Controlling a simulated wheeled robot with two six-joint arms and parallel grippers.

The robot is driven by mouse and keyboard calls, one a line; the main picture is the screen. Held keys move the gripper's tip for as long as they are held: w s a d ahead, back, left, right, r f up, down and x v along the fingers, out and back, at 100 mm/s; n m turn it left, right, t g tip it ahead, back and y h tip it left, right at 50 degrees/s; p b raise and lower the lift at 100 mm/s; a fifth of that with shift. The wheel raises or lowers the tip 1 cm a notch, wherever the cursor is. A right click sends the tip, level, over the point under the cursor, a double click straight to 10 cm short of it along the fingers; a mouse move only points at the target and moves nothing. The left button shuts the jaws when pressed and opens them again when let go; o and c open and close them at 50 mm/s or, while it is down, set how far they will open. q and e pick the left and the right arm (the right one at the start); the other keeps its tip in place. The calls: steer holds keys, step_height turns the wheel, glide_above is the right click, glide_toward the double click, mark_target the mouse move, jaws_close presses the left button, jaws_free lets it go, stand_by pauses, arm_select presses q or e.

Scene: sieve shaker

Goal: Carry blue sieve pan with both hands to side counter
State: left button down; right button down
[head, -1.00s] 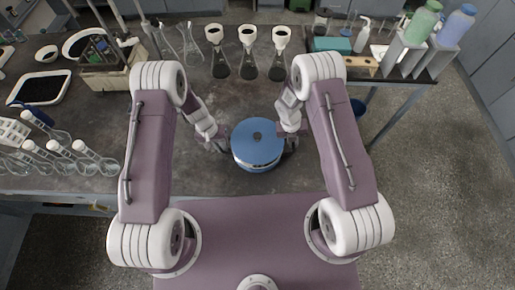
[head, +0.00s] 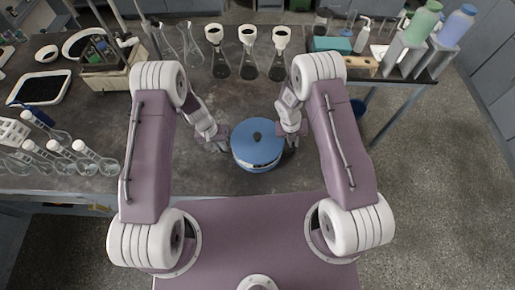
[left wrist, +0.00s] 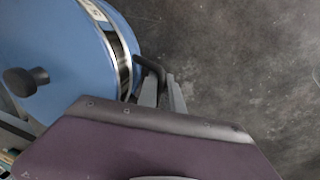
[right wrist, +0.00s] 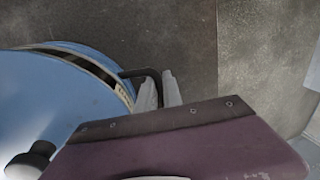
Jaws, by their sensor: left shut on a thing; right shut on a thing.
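The blue sieve pan (head: 257,152) is round with a dark knob on top, and is at the near edge of the dark bench between my two grippers. My left gripper (head: 224,146) is at its left side, shut on a dark side handle (left wrist: 152,68) in the left wrist view. My right gripper (head: 291,142) is at its right side, shut on the opposite handle (right wrist: 138,72) in the right wrist view. I cannot tell whether the pan's underside touches the bench.
The dark bench (head: 190,165) is clear around the pan. Several funnel-topped flasks (head: 249,65) stand behind it. Several flasks (head: 85,155) and a wooden rack (head: 105,75) are at left. Bottles on a stand (head: 418,30) are at back right. Open floor (head: 440,180) lies right.

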arm_select(q)
steer(key=shift+r, duration=0.1)
